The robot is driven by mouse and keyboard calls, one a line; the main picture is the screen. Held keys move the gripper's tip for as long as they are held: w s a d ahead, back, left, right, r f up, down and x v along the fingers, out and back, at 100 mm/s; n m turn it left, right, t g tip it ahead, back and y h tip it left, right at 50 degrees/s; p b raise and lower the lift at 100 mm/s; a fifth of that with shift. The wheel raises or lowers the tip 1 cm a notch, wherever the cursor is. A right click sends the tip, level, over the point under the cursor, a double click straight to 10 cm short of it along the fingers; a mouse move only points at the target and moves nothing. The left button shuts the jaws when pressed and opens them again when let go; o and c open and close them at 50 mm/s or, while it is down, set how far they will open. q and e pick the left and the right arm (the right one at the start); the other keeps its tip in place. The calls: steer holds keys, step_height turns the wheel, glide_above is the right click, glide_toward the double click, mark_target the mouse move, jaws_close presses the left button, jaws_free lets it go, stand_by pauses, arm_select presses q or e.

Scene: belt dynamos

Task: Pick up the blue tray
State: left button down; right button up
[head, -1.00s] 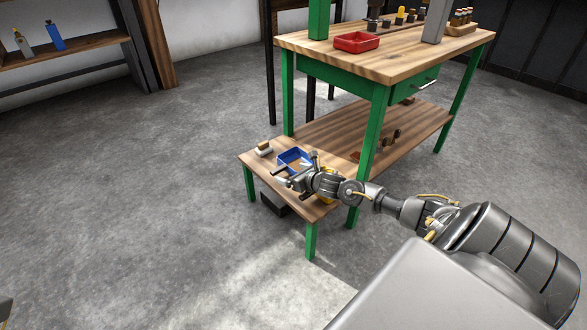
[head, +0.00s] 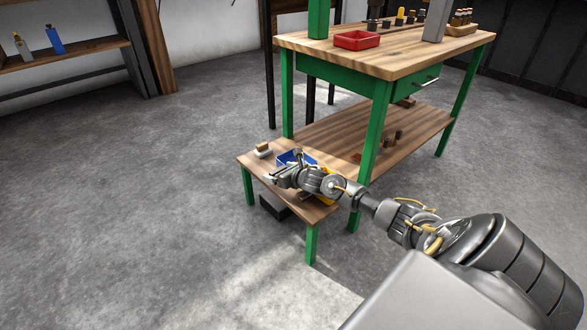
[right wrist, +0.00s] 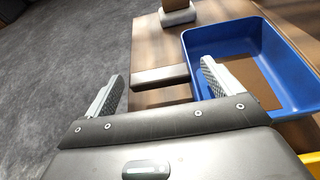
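The blue tray (head: 284,160) sits on the low wooden side table (head: 313,213), partly hidden in the head view behind my right gripper (head: 281,172). In the right wrist view the blue tray (right wrist: 282,62) is at the right, open side up, with a brown area showing inside it. My right gripper (right wrist: 160,82) is open with nothing held between its fingers. Its right finger overlaps the tray's left wall in this view; I cannot tell whether they touch. Its left finger is well left of the tray. My left gripper is not in view.
A dark bar (right wrist: 162,76) lies beside the tray, showing between the fingers. A block with a pale base (right wrist: 177,16) stands behind. Something yellow (right wrist: 313,163) is near the tray. A red tray (head: 357,40) is on the green-legged workbench (head: 405,55). Floor to the left is clear.

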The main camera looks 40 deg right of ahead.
steer(key=c, duration=0.9)
steer(key=shift+c, duration=0.8)
steer(key=shift+r, duration=0.15)
